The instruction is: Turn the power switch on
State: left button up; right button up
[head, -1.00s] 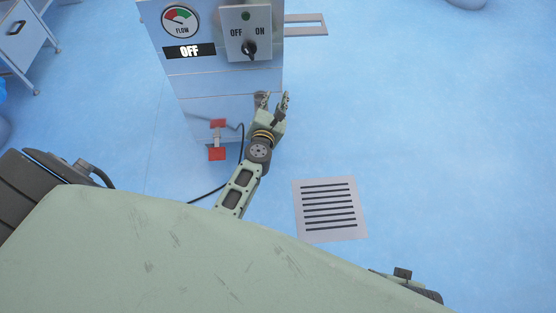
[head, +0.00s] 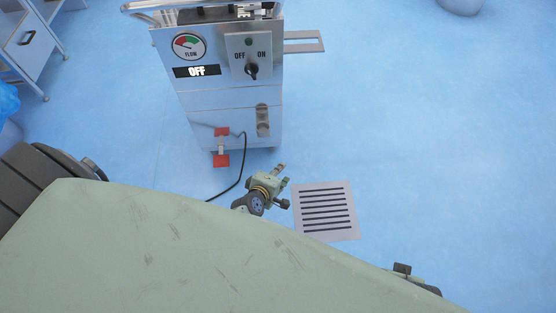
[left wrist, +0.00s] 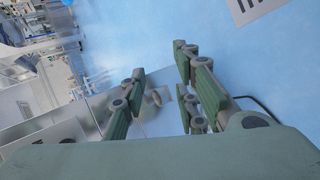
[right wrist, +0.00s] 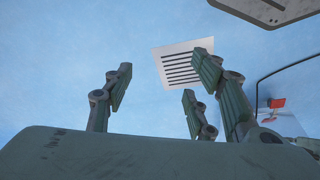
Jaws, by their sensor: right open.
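The power switch is a black rotary knob (head: 252,71) on a grey plate (head: 239,42) marked OFF and ON, on the front of a metal machine (head: 225,97). A black display (head: 197,71) on the machine reads OFF. The knob's exact angle is too small to tell.
A striped grey floor plate (head: 325,211) lies to the right. A cabinet (head: 28,37) stands far left. The right-hand floor is clear.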

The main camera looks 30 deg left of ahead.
pick_arm(q)
jog(key=shift+s+d+f+m+g, duration=0.2)
jog(key=shift+s+m, duration=0.1)
jog(key=shift+s, duration=0.15)
jog(key=shift+s+d+f+m+g, duration=0.1)
jog(key=shift+s+f+m, duration=0.15)
jog(key=shift+s, duration=0.2)
